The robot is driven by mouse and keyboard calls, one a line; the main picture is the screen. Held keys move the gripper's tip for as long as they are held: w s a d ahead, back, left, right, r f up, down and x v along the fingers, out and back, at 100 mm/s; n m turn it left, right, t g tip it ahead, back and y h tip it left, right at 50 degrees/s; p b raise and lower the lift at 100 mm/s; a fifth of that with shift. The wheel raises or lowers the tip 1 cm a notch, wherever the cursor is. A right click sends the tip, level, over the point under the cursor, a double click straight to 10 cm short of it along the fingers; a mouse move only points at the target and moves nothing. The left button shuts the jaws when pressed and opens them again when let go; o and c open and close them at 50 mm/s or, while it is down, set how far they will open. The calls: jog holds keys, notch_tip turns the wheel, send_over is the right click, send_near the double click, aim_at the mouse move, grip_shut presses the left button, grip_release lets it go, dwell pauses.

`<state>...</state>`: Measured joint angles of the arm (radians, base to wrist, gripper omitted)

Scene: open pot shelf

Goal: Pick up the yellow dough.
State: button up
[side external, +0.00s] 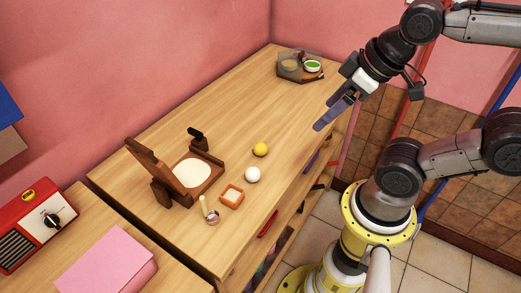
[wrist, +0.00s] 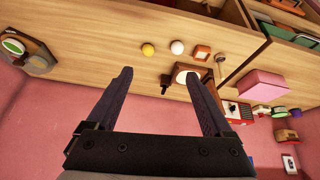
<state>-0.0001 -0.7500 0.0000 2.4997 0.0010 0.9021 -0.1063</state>
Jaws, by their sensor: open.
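The yellow dough (side external: 261,149) is a small round ball on the wooden table top, just behind a white ball (side external: 253,174) in the side external view. In the wrist view the yellow dough (wrist: 148,50) lies left of the white ball (wrist: 177,47), beyond my fingertips. My gripper (side external: 320,127) is in the air to the right of the dough, near the table's right edge. In the wrist view my gripper (wrist: 158,74) has its two dark fingers spread wide with nothing between them.
A wooden press (side external: 172,182) with a pale disc stands left of the dough. A small orange square frame (side external: 232,196) and a small wooden-handled tool (side external: 209,210) lie near the front. A tray (side external: 299,79) with bowls stands at the far corner. The table between tray and dough is clear.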

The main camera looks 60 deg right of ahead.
notch_tip(320, 180, up, 2)
jog(key=w+n, duration=0.3)
jog(key=n, duration=0.3)
jog(key=n+g+y, duration=0.1)
jog(key=n+g, duration=0.4)
jog(key=n, duration=0.4)
send_over(260, 149)
jog(key=d, duration=0.2)
notch_tip(260, 149, down, 11)
jog(key=f, duration=0.4)
jog(key=a+f, duration=0.1)
jog(key=f, duration=0.3)
jog(key=a+f, duration=0.1)
jog(key=f, duration=0.3)
jog(key=shift+s+f, duration=0.15)
jog(key=shift+f, duration=0.25)
grip_shut()
jog(key=shift+r, duration=0.1)
